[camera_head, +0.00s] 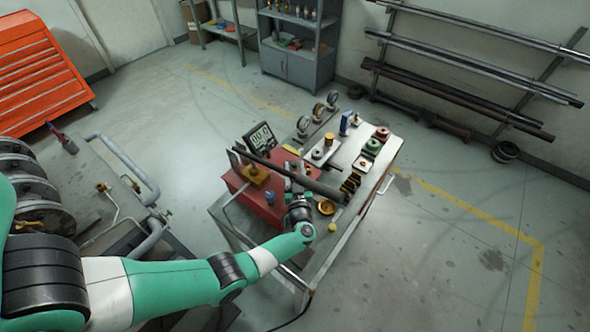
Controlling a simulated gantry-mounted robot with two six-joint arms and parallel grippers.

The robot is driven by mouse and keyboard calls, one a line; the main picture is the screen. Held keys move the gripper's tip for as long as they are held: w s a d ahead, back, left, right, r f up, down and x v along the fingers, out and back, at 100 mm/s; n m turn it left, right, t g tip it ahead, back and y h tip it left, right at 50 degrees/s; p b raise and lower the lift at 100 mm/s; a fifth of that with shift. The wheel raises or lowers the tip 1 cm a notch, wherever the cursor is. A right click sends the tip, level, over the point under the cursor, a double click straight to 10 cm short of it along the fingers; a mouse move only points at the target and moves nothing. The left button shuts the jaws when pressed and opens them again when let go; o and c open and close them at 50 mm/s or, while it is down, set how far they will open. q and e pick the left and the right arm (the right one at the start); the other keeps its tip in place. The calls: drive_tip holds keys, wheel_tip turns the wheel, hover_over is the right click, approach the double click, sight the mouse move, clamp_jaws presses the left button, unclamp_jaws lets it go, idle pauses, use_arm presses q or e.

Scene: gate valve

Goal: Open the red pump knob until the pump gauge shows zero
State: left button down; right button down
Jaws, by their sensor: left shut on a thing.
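The red pump (262,203) sits on the grey metal bench, with a long dark handle bar across its top. The gauge (260,136) stands behind it, a black-framed digital display. Its digits look like 00.0 but are too small to be sure. My left gripper (293,185) reaches in from the lower left to the right side of the pump. It is shut on what appears to be the red pump knob, which the fingers and wrist hide. How far the knob is turned cannot be seen. My right gripper is not in view.
Dial gauges (318,112), red and green round parts (373,147) and a brass bowl (326,206) crowd the bench (352,212). A second bench with pipes (125,170) stands at left. The floor at right is clear.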

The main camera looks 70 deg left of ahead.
use_arm(q)
drive_tip(key=shift+f+n+g+b, duration=0.15)
drive_tip(key=shift+n+g+b, duration=0.35)
drive_tip(key=shift+g, duration=0.2)
drive_tip(key=n+g+b, duration=0.2)
drive_tip(key=g+b, duration=0.1)
drive_tip(key=s+n+g+b, duration=0.1)
drive_tip(key=n+g+b, duration=0.1)
drive_tip(key=g+b, duration=0.1)
drive_tip(key=n+g+b, duration=0.1)
drive_tip(key=g+b, duration=0.2)
drive_tip(key=b, duration=0.2)
drive_tip(key=shift+s+f+n, duration=0.2)
drive_tip(key=shift+s+n, duration=0.15)
drive_tip(key=shift+n, duration=0.05)
drive_tip(key=shift+s+r+n+g+b, duration=0.15)
drive_tip(key=shift+r+n+g+b, duration=0.2)
drive_tip(key=shift+g+b, duration=0.3)
drive_tip(key=shift+c, duration=1.9)
unclamp_jaws()
